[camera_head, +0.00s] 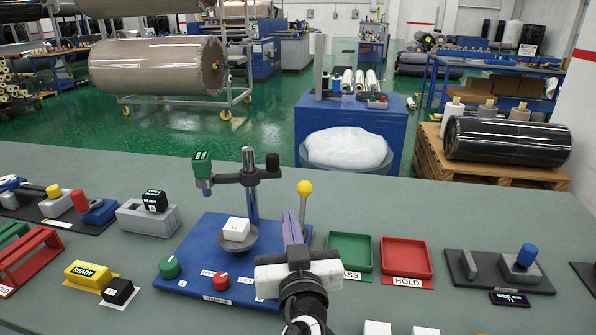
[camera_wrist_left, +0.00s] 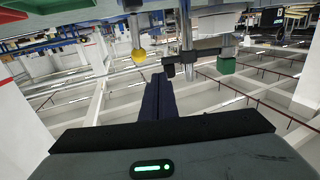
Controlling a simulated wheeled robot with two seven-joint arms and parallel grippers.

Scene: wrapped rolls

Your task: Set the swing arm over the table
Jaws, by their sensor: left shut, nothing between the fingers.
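The swing arm (camera_head: 236,179) is a dark bar on an upright metal post (camera_head: 249,195) above a blue base (camera_head: 205,262). A green head (camera_head: 202,168) hangs at its left end, and a black knob (camera_head: 272,163) is at its right end. A small round table (camera_head: 238,248) on the base carries a white block (camera_head: 236,229); the green head shows up and left of it. My left gripper (camera_head: 292,215) is shut and empty, right of the post and beside a yellow-ball lever (camera_head: 304,187). The wrist view shows its fingers (camera_wrist_left: 158,78) below the ball (camera_wrist_left: 139,55) and apart from the arm.
The base has a green knob (camera_head: 170,267) and a red knob (camera_head: 221,280). A green tray (camera_head: 350,266) and a red HOLD tray (camera_head: 406,272) stand to the right. A READY box (camera_head: 88,273) is at left. The workbench (camera_head: 480,215) has free room behind the trays.

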